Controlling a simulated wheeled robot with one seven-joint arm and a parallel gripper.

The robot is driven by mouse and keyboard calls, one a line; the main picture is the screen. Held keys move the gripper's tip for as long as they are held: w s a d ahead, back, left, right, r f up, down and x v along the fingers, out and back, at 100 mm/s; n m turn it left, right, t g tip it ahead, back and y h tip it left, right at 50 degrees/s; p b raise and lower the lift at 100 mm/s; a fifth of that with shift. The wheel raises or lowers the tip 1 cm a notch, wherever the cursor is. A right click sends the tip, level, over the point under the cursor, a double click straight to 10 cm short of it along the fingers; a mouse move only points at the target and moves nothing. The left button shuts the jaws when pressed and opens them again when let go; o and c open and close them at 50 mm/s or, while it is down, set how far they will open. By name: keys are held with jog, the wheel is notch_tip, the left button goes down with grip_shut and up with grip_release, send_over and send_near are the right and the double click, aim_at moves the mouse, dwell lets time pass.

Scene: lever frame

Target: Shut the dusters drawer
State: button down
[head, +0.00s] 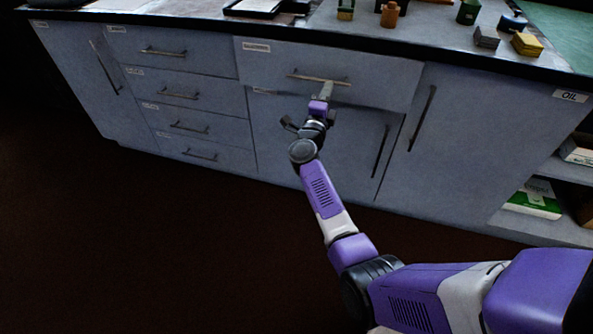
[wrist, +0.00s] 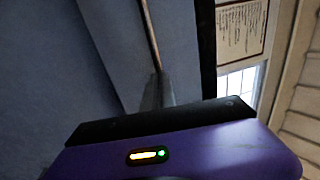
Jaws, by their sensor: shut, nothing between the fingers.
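The wide grey top drawer (head: 376,76), right of the narrow drawer stack, has a horizontal bar handle (head: 300,76) and a small label (head: 256,47) too small to read surely. Its front appears to stand out a little from the cabinet, overlapping the top of the door below. My gripper (head: 327,88) is shut and empty, its fingertips at the drawer front by the right half of the handle. The wrist view shows the handle bar (wrist: 149,35) running up from the finger tips (wrist: 158,88). Whether the fingers touch the front or the bar cannot be told.
A narrow stack of drawers (head: 182,84) stands left, seemingly shut. Cabinet doors (head: 480,135) with upright handles flank it. The dark-edged worktop (head: 420,35) above carries several small blocks and containers. An open shelf (head: 530,222) is at lower right. The floor (head: 150,240) left of my arm is clear.

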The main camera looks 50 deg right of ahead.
aim_at(333, 75)
jog(key=x, duration=0.2)
jog(key=b+x, duration=0.1)
jog(key=shift+w+d+f, duration=0.15)
jog(key=shift+d+f, duration=0.15)
jog(key=shift+d, duration=0.1)
jog(key=shift+d+r, duration=0.1)
jog(key=shift+d+r, duration=0.1)
